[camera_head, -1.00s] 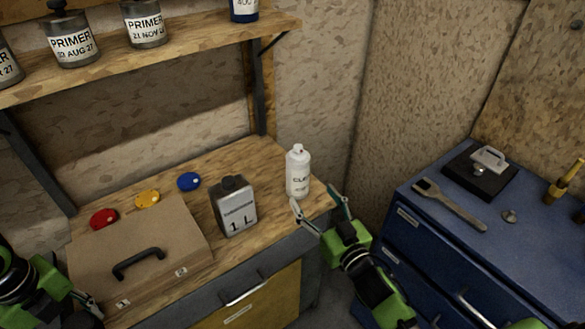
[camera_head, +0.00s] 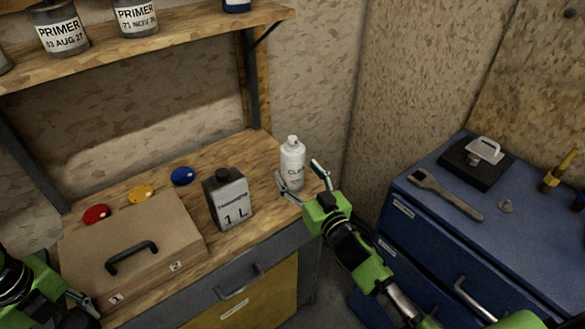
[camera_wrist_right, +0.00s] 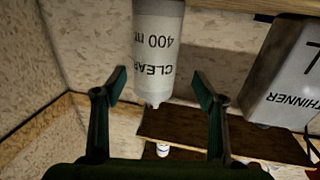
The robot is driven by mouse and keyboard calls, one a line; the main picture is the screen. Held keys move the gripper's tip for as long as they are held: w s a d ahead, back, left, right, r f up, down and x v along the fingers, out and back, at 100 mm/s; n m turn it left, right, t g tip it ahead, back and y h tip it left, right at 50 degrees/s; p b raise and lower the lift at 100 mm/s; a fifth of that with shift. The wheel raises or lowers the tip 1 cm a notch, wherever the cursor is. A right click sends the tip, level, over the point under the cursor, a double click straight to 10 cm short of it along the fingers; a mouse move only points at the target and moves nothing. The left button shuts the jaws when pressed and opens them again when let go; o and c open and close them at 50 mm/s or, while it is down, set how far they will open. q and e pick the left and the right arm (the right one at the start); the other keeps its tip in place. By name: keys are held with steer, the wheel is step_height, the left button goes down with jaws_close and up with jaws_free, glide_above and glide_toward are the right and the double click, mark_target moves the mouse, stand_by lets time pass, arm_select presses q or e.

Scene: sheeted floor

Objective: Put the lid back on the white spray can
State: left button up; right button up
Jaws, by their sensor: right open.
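The white spray can (camera_head: 292,155) stands upright near the bench's right end, with a small white nozzle showing on top. In the right wrist view it appears upside down, with part of a "CLEAR 400" label (camera_wrist_right: 158,45). My right gripper (camera_head: 298,172) is open and empty at the can's front. In the wrist view the can lies between the lines of its spread fingers (camera_wrist_right: 160,82); I cannot tell whether they touch it. My left gripper (camera_head: 84,302) is at the lower left beside the case, its jaws unclear. I cannot pick out the can's lid.
A grey thinner tin (camera_head: 229,200) stands left of the can. A brown case (camera_head: 130,245) lies on the bench, with red (camera_head: 96,214), yellow (camera_head: 141,194) and blue (camera_head: 183,176) discs behind it. A shelf (camera_head: 180,38) hangs above. A blue cabinet (camera_head: 530,235) holding a wrench (camera_head: 447,195) stands right.

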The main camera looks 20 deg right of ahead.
mark_target(298, 167)
steer(key=shift+w+d+r, duration=0.1)
steer(key=shift+w+r, duration=0.1)
steer(key=shift+w, duration=0.15)
steer(key=shift+w+r+b, duration=0.15)
steer(key=shift+w+b, duration=0.4)
steer(key=shift+w, duration=1.75)
steer(key=shift+s, duration=0.1)
steer(key=shift+r, duration=0.15)
steer(key=c, duration=1.5)
